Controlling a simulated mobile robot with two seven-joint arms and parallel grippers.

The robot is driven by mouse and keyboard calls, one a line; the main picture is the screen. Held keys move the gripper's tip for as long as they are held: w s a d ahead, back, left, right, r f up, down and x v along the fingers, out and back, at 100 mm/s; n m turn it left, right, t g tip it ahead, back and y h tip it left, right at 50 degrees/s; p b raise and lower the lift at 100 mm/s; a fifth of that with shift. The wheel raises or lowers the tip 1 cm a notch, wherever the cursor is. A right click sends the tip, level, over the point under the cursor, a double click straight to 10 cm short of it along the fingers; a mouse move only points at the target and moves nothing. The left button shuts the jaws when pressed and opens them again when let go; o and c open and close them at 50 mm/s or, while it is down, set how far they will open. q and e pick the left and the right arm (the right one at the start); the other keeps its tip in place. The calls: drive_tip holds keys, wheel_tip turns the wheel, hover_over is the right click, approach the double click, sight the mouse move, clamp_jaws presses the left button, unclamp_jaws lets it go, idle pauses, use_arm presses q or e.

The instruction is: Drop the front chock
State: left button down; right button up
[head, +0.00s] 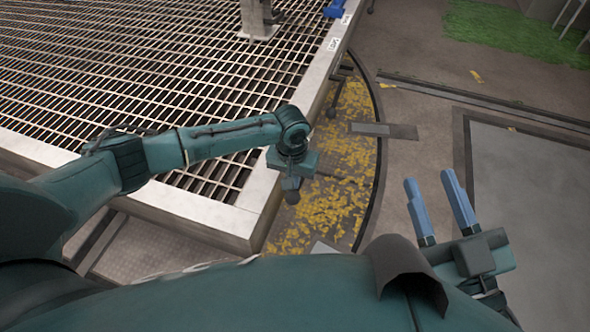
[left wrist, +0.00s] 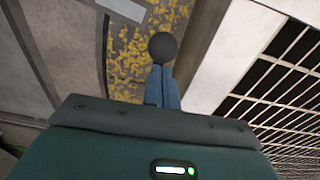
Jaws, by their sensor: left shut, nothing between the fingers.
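My left gripper (head: 291,184) points down just outside the near right corner of the grated deck. In the left wrist view its blue fingers (left wrist: 162,88) are together, with nothing seen between them. A dark round knob (left wrist: 163,47) shows at the fingertips and seems to touch or nearly touch them. The knob also shows below the gripper in the head view (head: 292,197); its stem is hidden. My right gripper (head: 430,180) is open and empty over the floor at the right. I cannot pick out the front chock for certain.
The grated deck (head: 262,195) has a pale rim with small labels (head: 333,43), too small to read. A grey post (head: 258,25) and a blue part (head: 335,9) are farther off. The floor at right is mostly clear.

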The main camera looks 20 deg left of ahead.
use_arm(q)
drive_tip(key=shift+s+f, duration=0.15)
drive_tip(key=shift+f, duration=0.15)
